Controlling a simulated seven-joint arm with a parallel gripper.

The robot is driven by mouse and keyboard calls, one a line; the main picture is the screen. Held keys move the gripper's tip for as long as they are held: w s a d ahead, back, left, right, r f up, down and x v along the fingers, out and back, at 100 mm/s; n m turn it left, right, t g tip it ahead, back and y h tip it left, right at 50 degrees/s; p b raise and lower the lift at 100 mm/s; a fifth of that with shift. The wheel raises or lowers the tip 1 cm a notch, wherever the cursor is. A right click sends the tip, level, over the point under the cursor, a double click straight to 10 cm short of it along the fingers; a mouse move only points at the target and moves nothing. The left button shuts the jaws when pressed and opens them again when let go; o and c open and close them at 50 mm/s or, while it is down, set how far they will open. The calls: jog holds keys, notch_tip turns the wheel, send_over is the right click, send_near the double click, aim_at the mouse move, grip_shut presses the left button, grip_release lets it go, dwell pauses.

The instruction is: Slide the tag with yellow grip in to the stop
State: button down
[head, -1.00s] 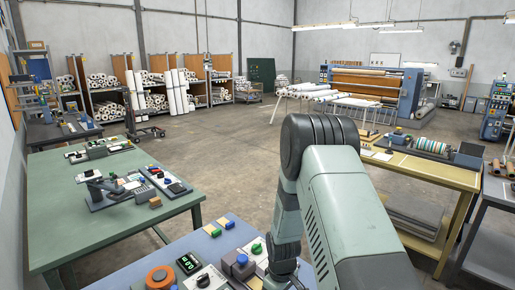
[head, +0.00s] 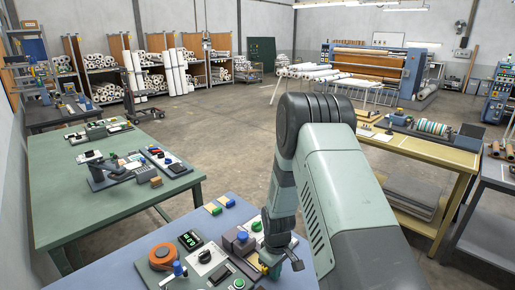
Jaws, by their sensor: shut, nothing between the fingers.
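My gripper (head: 282,264) is low over the blue-grey bench, at the lower end of my wrist. It is small and partly hidden by my own arm; it is shut with nothing held. A small yellow patch (head: 264,268) shows right beside it, and I cannot tell whether this is the tag's yellow grip. I cannot make out a tag's slot or stop.
The blue-grey bench (head: 120,274) carries an orange ring device (head: 163,257), a green display (head: 190,240) and a box with a green knob (head: 257,226). A green table (head: 60,215) stands left and a yellow bench (head: 440,150) right. Open floor lies between.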

aim_at(256, 261)
jog(key=shift+w+a, duration=1.25)
jog(key=shift+a, duration=0.2)
jog(key=shift+w+a, duration=1.25)
jog(key=shift+a, duration=0.15)
jog(key=shift+r, duration=0.1)
notch_tip(256, 261, up, 2)
jog(key=shift+d, duration=0.15)
jog(key=shift+s+d+r, duration=0.15)
jog(key=shift+d+r, duration=0.05)
jog(key=shift+r, duration=0.6)
jog(key=shift+s+d+r, duration=0.15)
jog(key=shift+r, duration=0.65)
jog(key=shift+s+d+r, duration=0.2)
jog(key=shift+d+r, duration=0.1)
jog(key=shift+r, duration=0.05)
